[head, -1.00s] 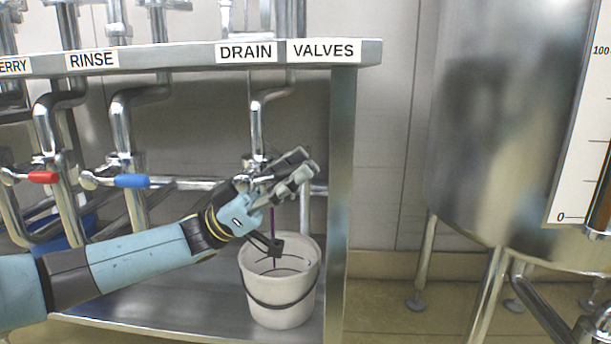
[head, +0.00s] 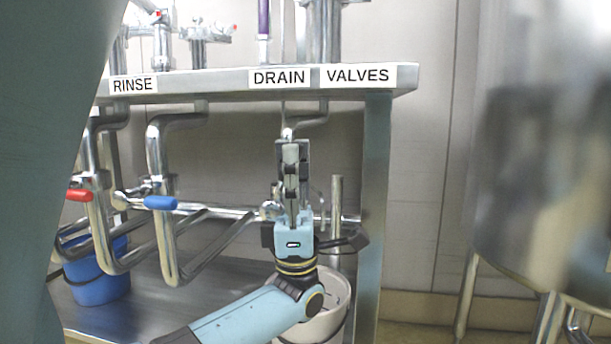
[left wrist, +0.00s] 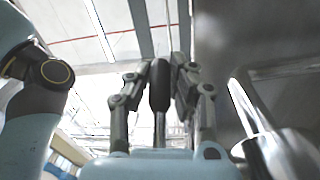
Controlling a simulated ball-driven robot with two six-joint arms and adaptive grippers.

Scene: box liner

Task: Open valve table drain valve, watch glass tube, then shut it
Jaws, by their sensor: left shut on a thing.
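My left gripper (head: 291,150) points upward in front of the drain pipe (head: 300,122), under the DRAIN label (head: 278,77). In the left wrist view its fingers (left wrist: 170,72) are closed around a black handle grip (left wrist: 160,85) on a metal rod. In the head view the gripper hides the handle and most of the drain valve. A glass tube (head: 263,18) above the table shows purple contents; its top is cut off. A white bucket (head: 328,318) stands under the drain, partly hidden by my arm. My right gripper is not in view.
The steel valve table's front edge (head: 215,82) runs above the pipes. A blue valve handle (head: 160,203) and a red one (head: 79,195) are to the left. A blue bucket (head: 98,280) stands on the lower shelf. A steel tank (head: 540,180) is at the right.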

